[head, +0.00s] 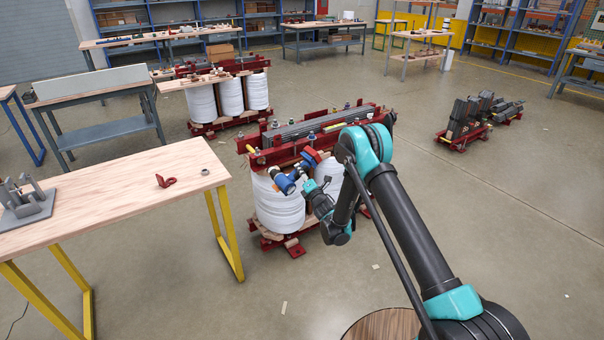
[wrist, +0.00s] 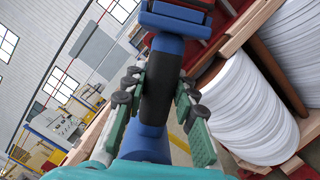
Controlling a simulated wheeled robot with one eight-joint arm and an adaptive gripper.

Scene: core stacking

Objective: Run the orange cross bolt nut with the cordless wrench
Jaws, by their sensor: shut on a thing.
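The cordless wrench (head: 286,183) is blue with a dark handle. In the head view it is beside the near side of the red-framed core assembly (head: 285,155), in front of its white coils. My gripper (head: 318,189) is shut on the wrench. In the wrist view my gripper's fingers (wrist: 157,88) close on both sides of the wrench's dark grip (wrist: 160,85). I cannot pick out the orange cross bolt nut in either view. Whether the wrench touches a nut cannot be told.
White coils (wrist: 240,105) and wooden bars stand close to the right of my gripper in the wrist view. A wooden-topped table (head: 110,192) with a red bracket (head: 165,181) and a grey ring (head: 205,172) stands at left. Floor to the right is clear up to a small stack (head: 465,130).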

